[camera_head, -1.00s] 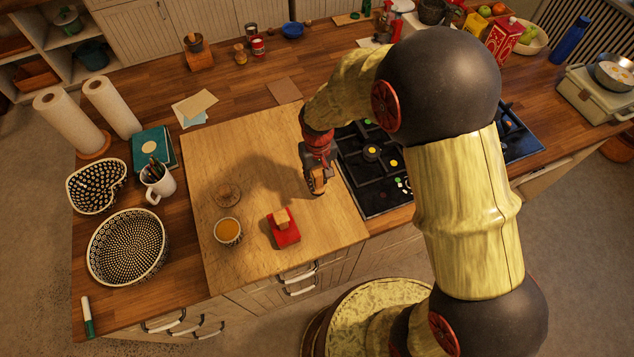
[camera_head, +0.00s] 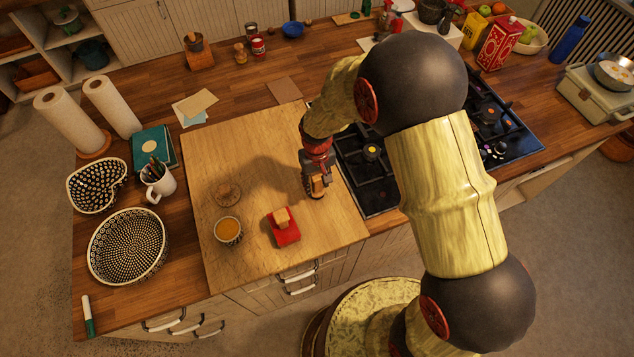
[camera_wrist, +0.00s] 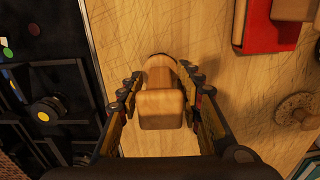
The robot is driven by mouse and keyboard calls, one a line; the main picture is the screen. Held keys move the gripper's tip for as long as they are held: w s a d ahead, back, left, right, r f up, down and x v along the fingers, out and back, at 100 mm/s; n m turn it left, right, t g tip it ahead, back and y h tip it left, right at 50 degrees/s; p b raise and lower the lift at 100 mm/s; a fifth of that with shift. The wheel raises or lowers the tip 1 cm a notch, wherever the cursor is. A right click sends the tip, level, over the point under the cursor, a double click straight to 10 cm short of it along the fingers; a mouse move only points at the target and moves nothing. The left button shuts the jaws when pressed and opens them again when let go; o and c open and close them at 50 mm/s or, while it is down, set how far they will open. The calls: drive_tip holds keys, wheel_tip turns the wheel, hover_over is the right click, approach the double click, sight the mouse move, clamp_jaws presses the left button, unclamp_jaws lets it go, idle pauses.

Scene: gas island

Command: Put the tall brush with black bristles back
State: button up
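A light wooden piece (camera_wrist: 161,108) with a blocky near end and a rounded far end stands between the fingers of my gripper (camera_wrist: 160,85) in the wrist view. A narrow gap seems to show on each side of it, so the fingers look apart around it. In the head view my gripper (camera_head: 317,188) is low over the right part of the wooden board (camera_head: 270,140), and the piece is mostly hidden there.
A mug with utensils (camera_head: 160,185) stands left.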

drive_tip(key=shift+o, duration=0.9)
drive_tip(key=shift+w+r, duration=0.1)
drive_tip(key=shift+r, duration=0.55)
wheel_tip(320, 180, up, 11)
drive_tip(key=shift+d+r, duration=0.1)
drive_tip(key=shift+r, duration=0.25)
drive_tip(key=s+d+r+t, duration=0.2)
drive_tip(key=s+d+r, duration=0.15)
drive_tip(key=r, duration=0.55)
drive_tip(key=s+d+r+m+t, duration=0.1)
drive_tip(key=s+d+r, duration=0.4)
drive_tip(key=s, duration=0.3)
drive_tip(key=s+d+r+m+t, duration=0.2)
drive_tip(key=s+d+r, duration=0.3)
drive_tip(key=s+r, duration=0.3)
drive_tip(key=shift+s+d+t, duration=0.25)
drive_tip(key=shift+s+t, duration=0.05)
drive_tip(key=shift+s, duration=0.05)
